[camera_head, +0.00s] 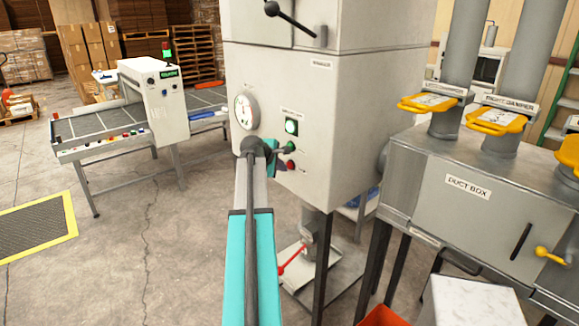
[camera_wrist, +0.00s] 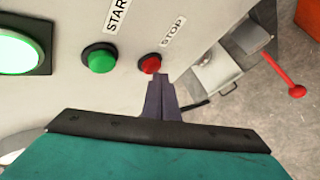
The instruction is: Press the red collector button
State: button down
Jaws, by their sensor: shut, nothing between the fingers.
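The red button (camera_head: 291,165) is on the front of the grey cabinet (camera_head: 330,105), below the green button (camera_head: 290,147). In the wrist view the red button (camera_wrist: 150,64) sits beside a STOP label (camera_wrist: 172,32), and the green button (camera_wrist: 100,57) is to its left by a START label. My gripper (camera_wrist: 160,80) is shut and empty. Its fingertips overlap the lower right edge of the red button in that view; I cannot tell whether they touch it. In the head view my gripper (camera_head: 281,163) is close in front of the cabinet panel, just left of the red button.
A lit green indicator (camera_head: 291,126) and a round gauge (camera_head: 246,111) are on the same cabinet. A red-handled lever (camera_head: 293,259) stands low beneath it. The grey duct box (camera_head: 470,200) with yellow damper handles is at right.

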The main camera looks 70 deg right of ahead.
jog(key=shift+s+d, duration=0.25)
jog(key=shift+d, duration=0.15)
dwell(0.8)
jog(key=shift+a, duration=0.15)
jog(key=shift+w+a, duration=0.5)
jog(key=shift+a, duration=0.15)
dwell(0.4)
jog(key=w+a, duration=0.1)
jog(key=a, duration=0.1)
jog(key=w+a, duration=0.1)
jog(key=a, duration=0.1)
jog(key=shift+w+a+p, duration=0.1)
jog(key=shift+w+p, duration=0.2)
jog(key=shift+w, duration=0.05)
dwell(0.8)
